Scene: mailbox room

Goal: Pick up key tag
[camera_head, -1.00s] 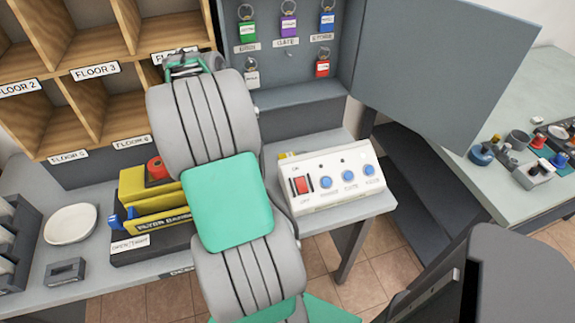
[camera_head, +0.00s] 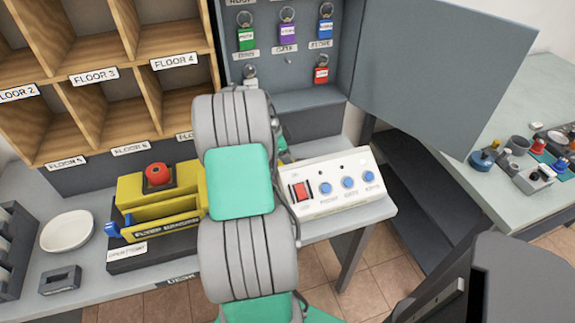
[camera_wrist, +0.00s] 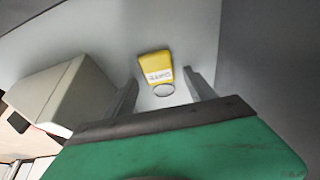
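A yellow key tag (camera_wrist: 157,68) with a white label and a metal ring lies on a pale grey surface in the wrist view. My gripper (camera_wrist: 162,78) is open, with one finger on each side of the tag's ring end and gaps to both. The tag's body reaches out past the fingertips. I cannot tell how far above the surface the fingers are. In the head view my arm hides the tag and the fingers.
A white switch box (camera_head: 334,184) stands on the desk, right beside the hand; its pale side shows in the wrist view (camera_wrist: 62,92). Behind is an open key cabinet with hanging tags, such as a green one (camera_head: 246,38). A yellow-and-black stamping device (camera_head: 150,205) stands left.

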